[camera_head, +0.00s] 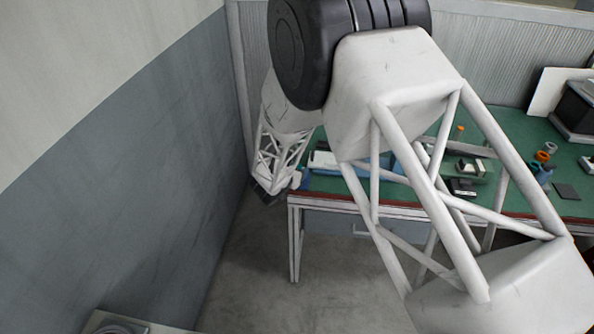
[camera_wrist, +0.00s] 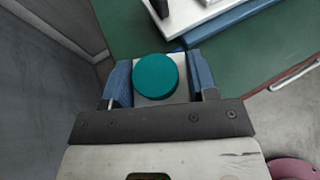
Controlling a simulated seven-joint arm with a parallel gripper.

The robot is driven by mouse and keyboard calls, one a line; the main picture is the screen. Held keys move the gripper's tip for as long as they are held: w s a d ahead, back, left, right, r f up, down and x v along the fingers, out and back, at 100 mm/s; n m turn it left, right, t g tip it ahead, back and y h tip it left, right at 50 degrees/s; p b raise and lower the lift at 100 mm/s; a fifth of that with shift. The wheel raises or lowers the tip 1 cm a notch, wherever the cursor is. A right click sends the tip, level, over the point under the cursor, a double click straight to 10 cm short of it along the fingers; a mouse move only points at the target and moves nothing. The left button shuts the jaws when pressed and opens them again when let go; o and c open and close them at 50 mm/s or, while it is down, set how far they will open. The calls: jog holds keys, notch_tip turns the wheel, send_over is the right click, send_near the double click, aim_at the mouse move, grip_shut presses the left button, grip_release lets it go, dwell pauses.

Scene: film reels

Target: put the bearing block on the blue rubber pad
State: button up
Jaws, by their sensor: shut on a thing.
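In the wrist view my gripper (camera_wrist: 160,78) has its two blue fingers shut on a pale piece with a round teal top (camera_wrist: 155,75). The fingers press it from the left and right, and its underside is hidden. I cannot tell surely whether this is the bearing block. In the head view my gripper (camera_head: 264,192) is small and dark at the left end of the table, and what it holds cannot be made out there. I cannot pick out the blue rubber pad for certain. A flat dark square (camera_head: 567,191) lies on the table's right side.
My arm covers much of the green table (camera_head: 330,185) in the head view. Several small coloured items stand at the right, near a dark box (camera_head: 575,107). A white object on a blue base (camera_wrist: 195,15) lies just ahead in the wrist view. A grey wall (camera_head: 120,180) is close on the left.

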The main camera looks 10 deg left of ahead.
jog(key=shift+f, duration=0.1)
jog(key=o, duration=1)
jog(key=shift+v, duration=6.05)
jog(key=shift+w+d+r, duration=0.1)
jog(key=shift+r, duration=0.15)
